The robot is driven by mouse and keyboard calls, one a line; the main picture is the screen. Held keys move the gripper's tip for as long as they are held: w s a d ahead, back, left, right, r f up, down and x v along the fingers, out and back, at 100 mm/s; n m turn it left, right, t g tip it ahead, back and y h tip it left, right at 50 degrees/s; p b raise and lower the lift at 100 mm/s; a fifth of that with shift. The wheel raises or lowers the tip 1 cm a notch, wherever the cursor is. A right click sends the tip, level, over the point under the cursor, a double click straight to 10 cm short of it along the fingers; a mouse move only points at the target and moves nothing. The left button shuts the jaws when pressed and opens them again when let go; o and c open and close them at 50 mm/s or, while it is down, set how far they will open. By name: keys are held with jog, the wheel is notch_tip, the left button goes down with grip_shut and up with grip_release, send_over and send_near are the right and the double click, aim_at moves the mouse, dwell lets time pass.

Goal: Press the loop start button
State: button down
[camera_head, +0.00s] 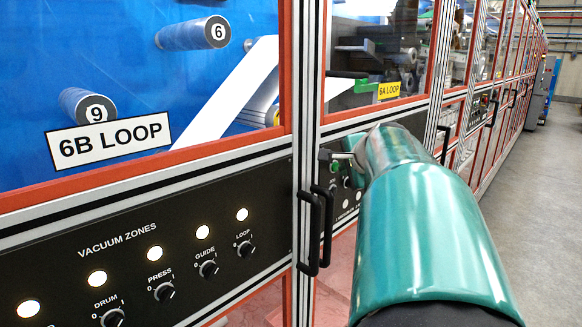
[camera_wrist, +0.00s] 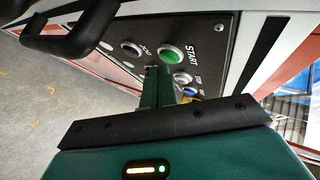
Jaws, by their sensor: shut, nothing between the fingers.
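In the wrist view, a round green button (camera_wrist: 169,54) with a pale ring sits on a dark control panel (camera_wrist: 212,42), beside the label START. My gripper (camera_wrist: 158,72) is shut and empty, its dark green fingers pointing at the panel just below the green button in the picture. I cannot tell whether the fingertips touch the panel or button. In the head view, my teal arm hides much of this panel (camera_head: 346,201), and the fingertips (camera_head: 342,157) show small at its upper left.
A black door handle (camera_wrist: 75,38) juts out close by; two handles (camera_head: 315,232) show in the head view. A vacuum zones panel (camera_head: 140,262) is at left. The floor (camera_head: 535,200) at right is clear.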

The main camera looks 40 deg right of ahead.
jog(key=shift+w, duration=0.5)
dwell(0.8)
jog(key=shift+s, duration=0.9)
jog(key=shift+s+d, duration=0.15)
jog(key=shift+s, duration=1.1)
jog(key=shift+s+d, duration=0.1)
jog(key=shift+s, duration=1.15)
jog(key=shift+a, duration=0.1)
